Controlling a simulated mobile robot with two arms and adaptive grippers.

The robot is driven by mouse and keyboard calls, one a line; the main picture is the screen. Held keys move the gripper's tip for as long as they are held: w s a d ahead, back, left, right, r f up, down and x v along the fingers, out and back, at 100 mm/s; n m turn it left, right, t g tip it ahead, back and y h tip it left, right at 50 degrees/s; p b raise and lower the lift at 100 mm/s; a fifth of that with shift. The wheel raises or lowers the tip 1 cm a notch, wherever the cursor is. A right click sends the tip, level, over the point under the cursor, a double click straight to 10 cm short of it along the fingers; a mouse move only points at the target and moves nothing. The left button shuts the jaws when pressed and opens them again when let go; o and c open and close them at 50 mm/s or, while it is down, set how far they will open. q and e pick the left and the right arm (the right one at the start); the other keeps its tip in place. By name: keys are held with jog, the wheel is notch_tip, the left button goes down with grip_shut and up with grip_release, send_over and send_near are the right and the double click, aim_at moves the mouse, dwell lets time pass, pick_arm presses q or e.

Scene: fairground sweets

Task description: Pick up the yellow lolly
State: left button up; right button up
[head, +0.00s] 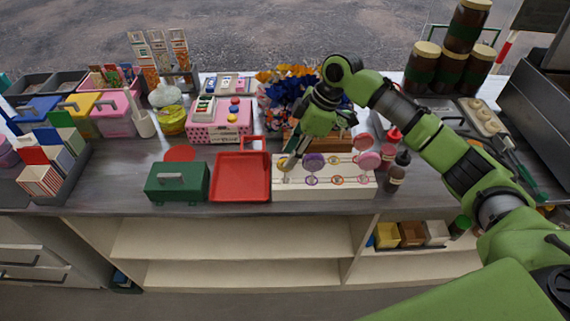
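A white lolly stand (325,190) sits on the counter near its front edge. My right gripper (289,161) points down over the stand's left end, left of the purple lolly. A small yellowish edge shows at its fingertips; I cannot tell whether this is the yellow lolly or whether the fingers are closed on it. The lolly is otherwise hidden. My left gripper is not in view.
A red tray (240,182) and a green box (177,182) stand left of the stand. Dark bottles (398,172) stand close on its right. Open shelves (230,240) lie below the counter.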

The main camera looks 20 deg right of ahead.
jog(key=p+x, duration=0.1)
jog(key=x, duration=0.1)
jog(key=shift+a+f, duration=0.15)
jog(key=shift+f, duration=0.05)
jog(key=shift+x, duration=0.8)
jog(key=shift+f, duration=0.1)
grip_shut()
jog(key=shift+w+r, duration=0.1)
jog(key=shift+r, duration=0.2)
notch_tip(320, 180, up, 9)
jog(key=shift+f+b, duration=0.25)
jog(key=shift+b, duration=0.9)
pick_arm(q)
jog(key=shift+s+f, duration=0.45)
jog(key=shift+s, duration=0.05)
pick_arm(e)
jog(key=shift+r, duration=0.55)
